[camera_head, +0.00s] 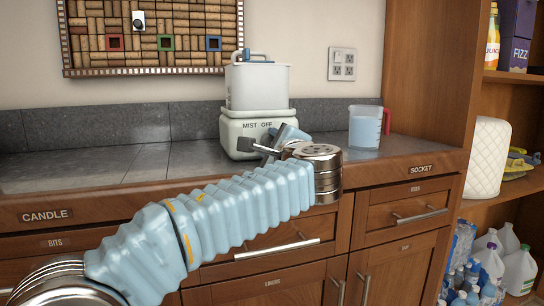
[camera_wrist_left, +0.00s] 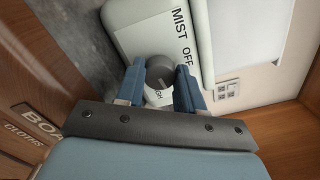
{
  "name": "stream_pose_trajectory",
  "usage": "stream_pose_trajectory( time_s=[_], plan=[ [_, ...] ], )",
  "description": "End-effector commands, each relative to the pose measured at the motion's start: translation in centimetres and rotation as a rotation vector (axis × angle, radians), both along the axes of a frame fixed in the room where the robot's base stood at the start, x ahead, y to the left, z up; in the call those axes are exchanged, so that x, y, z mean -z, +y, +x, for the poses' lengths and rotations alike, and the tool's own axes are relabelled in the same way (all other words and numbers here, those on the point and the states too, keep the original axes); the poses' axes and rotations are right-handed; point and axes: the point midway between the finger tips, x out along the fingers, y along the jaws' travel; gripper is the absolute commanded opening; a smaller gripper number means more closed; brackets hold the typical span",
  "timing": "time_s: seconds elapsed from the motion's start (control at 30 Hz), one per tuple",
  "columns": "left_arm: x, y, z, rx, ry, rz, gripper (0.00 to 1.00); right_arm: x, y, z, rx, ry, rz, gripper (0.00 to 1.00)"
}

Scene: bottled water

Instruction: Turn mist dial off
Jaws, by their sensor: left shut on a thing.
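The white humidifier (camera_head: 246,132) stands on the grey counter against the backsplash, with a white tank (camera_head: 258,86) on top. Its front carries the words "MIST OFF". In the left wrist view the dark grey round mist dial (camera_wrist_left: 160,72) sits on the humidifier base (camera_wrist_left: 145,22), below that label. My left gripper (camera_wrist_left: 160,84) has its two blue fingers on either side of the dial, shut on it. In the head view my left gripper (camera_head: 272,145) is at the humidifier's front, and my arm hides part of the base. My right gripper is not in view.
A clear measuring jug (camera_head: 364,128) with pale blue liquid stands to the right of the humidifier. Wooden drawers (camera_head: 400,212) lie below the counter edge. Shelves with bottles and jugs (camera_head: 520,270) are at the far right. The counter (camera_head: 95,170) on the left is clear.

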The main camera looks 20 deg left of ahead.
Motion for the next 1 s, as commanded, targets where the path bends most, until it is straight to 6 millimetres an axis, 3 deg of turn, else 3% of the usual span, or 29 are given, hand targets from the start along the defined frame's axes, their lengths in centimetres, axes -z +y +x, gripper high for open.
stream_pose_trajectory(
  time_s=[0.2, 1.0],
  plan=[
    [0.6, 0.0, 0.0, -0.002, -0.114, -0.170, 0.07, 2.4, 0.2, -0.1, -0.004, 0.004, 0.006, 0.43],
    [0.8, -0.1, 0.0, -0.001, -0.540, -0.797, 0.07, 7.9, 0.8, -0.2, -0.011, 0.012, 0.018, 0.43]
  ],
)
